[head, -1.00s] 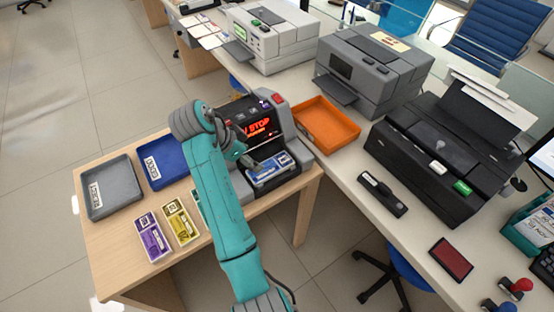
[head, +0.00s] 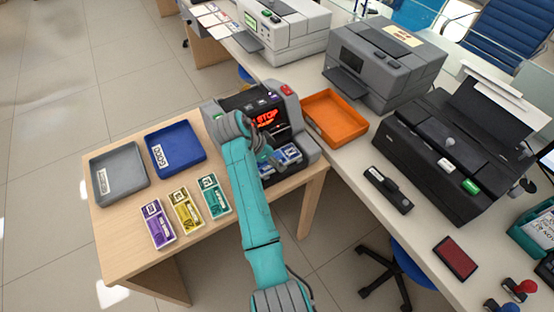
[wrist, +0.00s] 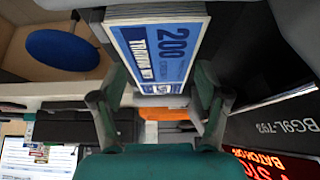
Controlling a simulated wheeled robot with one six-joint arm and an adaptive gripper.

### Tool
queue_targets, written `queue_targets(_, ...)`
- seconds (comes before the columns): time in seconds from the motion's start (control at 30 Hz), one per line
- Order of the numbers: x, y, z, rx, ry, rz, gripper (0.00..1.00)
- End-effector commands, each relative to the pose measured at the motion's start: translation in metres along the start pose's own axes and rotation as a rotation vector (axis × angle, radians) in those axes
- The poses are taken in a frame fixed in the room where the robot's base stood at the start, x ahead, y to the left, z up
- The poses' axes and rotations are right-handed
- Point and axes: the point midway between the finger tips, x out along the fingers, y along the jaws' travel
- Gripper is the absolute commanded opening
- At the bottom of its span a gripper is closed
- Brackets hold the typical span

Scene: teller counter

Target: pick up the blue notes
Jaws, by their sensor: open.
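The blue notes (head: 291,153) lie in the front pocket of the dark counting machine (head: 255,108). In the wrist view the blue notes (wrist: 162,50) are a stack with a "200" print, close ahead of my gripper. My gripper (head: 270,160) is at the front of the machine, partly over the notes. In the wrist view my gripper (wrist: 160,88) is open, one finger on each side of the notes' near end. I cannot tell whether the fingers touch the stack. The arm hides part of the notes in the head view.
A grey tray (head: 103,196) and a blue tray (head: 188,132) stand on the wooden table's left. Purple (head: 158,229), yellow (head: 186,213) and green (head: 214,198) note holders lie in front. An orange tray (head: 315,129) is right of the machine. Printers stand on the counter behind.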

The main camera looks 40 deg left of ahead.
Motion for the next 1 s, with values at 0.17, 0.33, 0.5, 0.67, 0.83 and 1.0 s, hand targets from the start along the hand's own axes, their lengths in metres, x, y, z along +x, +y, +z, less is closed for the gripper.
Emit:
queue_targets(0.17, 0.0, 0.0, 0.0, 0.0, 0.0, -0.001, 0.75)
queue_targets(0.33, 0.0, 0.0, 0.0, 0.0, 0.0, 0.0, 0.4)
queue_targets(0.5, 0.0, 0.0, 0.0, 0.0, 0.0, 0.0, 0.27)
queue_targets(0.67, -0.001, 0.0, -0.001, 0.0, 0.0, -0.001, 0.27)
queue_targets(0.83, -0.016, -0.001, -0.01, 0.002, 0.001, -0.004, 0.27)
queue_targets(1.0, -0.044, -0.001, -0.026, 0.002, 0.001, -0.004, 0.27)
